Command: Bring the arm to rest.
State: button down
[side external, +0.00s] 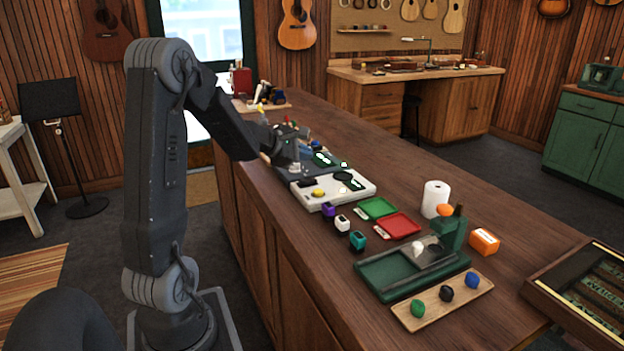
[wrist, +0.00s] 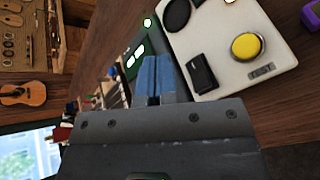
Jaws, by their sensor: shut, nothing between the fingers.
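My gripper (side external: 308,150) is at the far part of the long wooden counter, over or beside a dark panel with lit green marks. In the wrist view its blue fingertips (wrist: 153,80) are together with nothing between them. A white panel (wrist: 274,72) with a yellow button (wrist: 246,46) and a black switch (wrist: 201,73) lies just beside the fingers. The white panel also shows in the side view (side external: 340,197), nearer than the gripper. Whether the fingers touch anything cannot be told.
On the counter (side external: 540,225) stand a green tray (side external: 376,208), a red tray (side external: 398,225), a white roll (side external: 435,199), an orange box (side external: 484,242), a dark green tray (side external: 385,276) and a wooden board (side external: 425,318) with three coloured lumps. A case (side external: 585,290) sits at right.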

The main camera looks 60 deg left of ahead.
jog(key=shift+s+r, duration=0.15)
jog(key=shift+r, duration=0.2)
jog(key=s+d+r+m+g+h, duration=0.25)
jog(key=d+m, duration=0.55)
jog(key=d, duration=0.6)
jog(key=s+d+r+m+g+h, duration=0.1)
jog(key=d+r+m+g+h, duration=0.2)
jog(key=d+m, duration=0.9)
jog(key=s+d+f+m+g+y, duration=0.1)
jog(key=s+d+m+y, duration=0.3)
jog(key=s+d+m, duration=0.4)
jog(key=s, duration=0.6)
jog(key=shift+f, duration=0.3)
jog(key=c, duration=1.8)
grip_release()
jog(key=shift+y, duration=0.25)
